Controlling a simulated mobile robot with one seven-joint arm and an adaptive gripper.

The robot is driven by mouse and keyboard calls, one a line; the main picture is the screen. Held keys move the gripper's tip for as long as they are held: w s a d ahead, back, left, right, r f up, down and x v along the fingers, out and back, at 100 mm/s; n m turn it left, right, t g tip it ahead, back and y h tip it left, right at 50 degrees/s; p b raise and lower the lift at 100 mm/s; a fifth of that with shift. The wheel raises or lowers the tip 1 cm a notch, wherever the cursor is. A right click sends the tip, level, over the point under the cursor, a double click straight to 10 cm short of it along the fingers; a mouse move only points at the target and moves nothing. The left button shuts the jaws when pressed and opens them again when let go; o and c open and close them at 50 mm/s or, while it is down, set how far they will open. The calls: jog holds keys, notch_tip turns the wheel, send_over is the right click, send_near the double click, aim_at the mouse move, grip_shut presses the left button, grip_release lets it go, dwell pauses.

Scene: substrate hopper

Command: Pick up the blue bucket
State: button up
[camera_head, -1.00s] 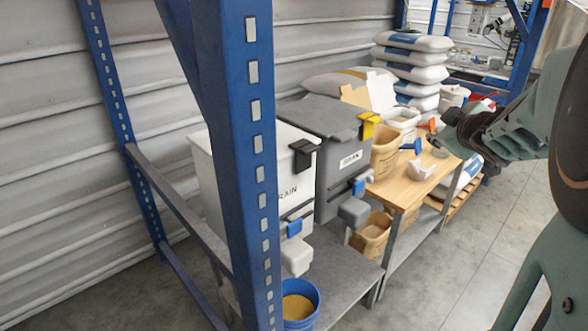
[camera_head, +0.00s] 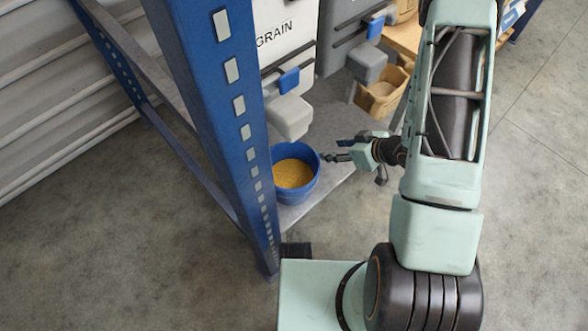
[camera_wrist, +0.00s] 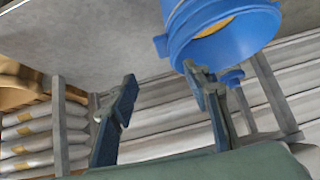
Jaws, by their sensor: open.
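The blue bucket (camera_head: 309,185) stands upright on the low grey shelf, beside the blue rack post, with yellow-brown grain in it. In the wrist view the bucket (camera_wrist: 215,48) is at the upper right, above and beyond the fingertips. My gripper (camera_head: 333,157) is just right of the bucket in the head view, close to its rim. In the wrist view my gripper (camera_wrist: 162,82) has its two fingers spread wide with nothing between them. The right finger overlaps the bucket's lower edge in that view; I cannot tell whether they touch.
The blue rack post (camera_head: 225,115) stands close on the bucket's left. The white grain hopper (camera_head: 289,38) and its spout (camera_head: 290,117) are above and behind the bucket. A grey hopper (camera_head: 345,30) is to the right. A tan bin (camera_head: 380,97) sits behind my arm. Floor at right is clear.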

aim_at(312, 152)
jog(key=b+x, duration=0.1)
jog(key=x, duration=0.2)
jog(key=s+b+x, duration=0.1)
jog(key=x, duration=0.3)
jog(key=b+x, duration=0.2)
jog(key=x, duration=0.1)
jog(key=shift+a+f, duration=0.3)
jog(key=shift+a, duration=0.15)
jog(key=shift+w+a+f, duration=0.3)
jog(key=shift+f, duration=0.05)
jog(key=shift+c, duration=0.4)
grip_shut()
jog(key=shift+r, duration=0.1)
